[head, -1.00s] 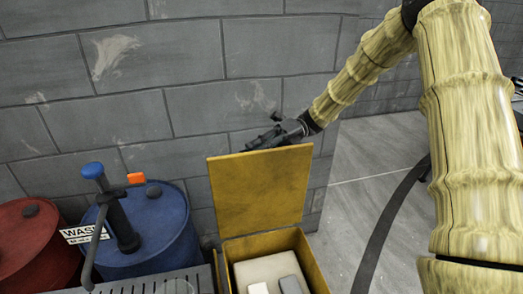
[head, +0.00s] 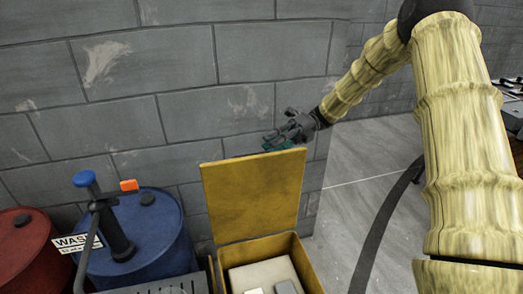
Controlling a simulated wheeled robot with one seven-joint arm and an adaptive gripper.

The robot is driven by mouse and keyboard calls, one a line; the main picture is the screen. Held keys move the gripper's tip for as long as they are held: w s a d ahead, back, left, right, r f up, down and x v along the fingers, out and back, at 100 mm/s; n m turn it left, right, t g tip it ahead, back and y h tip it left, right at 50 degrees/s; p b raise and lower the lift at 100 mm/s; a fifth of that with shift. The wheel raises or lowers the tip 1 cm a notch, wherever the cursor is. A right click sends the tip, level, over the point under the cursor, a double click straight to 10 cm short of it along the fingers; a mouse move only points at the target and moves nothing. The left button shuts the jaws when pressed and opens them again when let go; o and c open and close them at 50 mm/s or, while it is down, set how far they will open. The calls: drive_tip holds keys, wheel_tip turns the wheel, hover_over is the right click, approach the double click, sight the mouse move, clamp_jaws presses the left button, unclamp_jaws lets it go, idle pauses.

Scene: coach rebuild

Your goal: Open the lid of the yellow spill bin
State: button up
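The yellow spill bin (head: 306,262) stands at the bottom centre of the head view. Its yellow lid (head: 252,195) is open and stands nearly upright at the back of the bin. Inside the bin lie a pale block (head: 265,272) and smaller white and grey pieces. My gripper (head: 278,137) is behind and just above the lid's top edge, toward its right corner. A dark teal patch shows at the fingers, partly hidden by the lid. I cannot tell whether the gripper touches the lid or how far its fingers are apart.
A blue drum (head: 150,245) with a pump (head: 112,225) stands left of the bin, and a red drum (head: 25,250) is farther left. A grey block wall (head: 180,120) rises close behind. Grey floor (head: 350,190) lies open to the right.

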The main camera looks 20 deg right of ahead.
drive_tip(key=shift+v, duration=1.9)
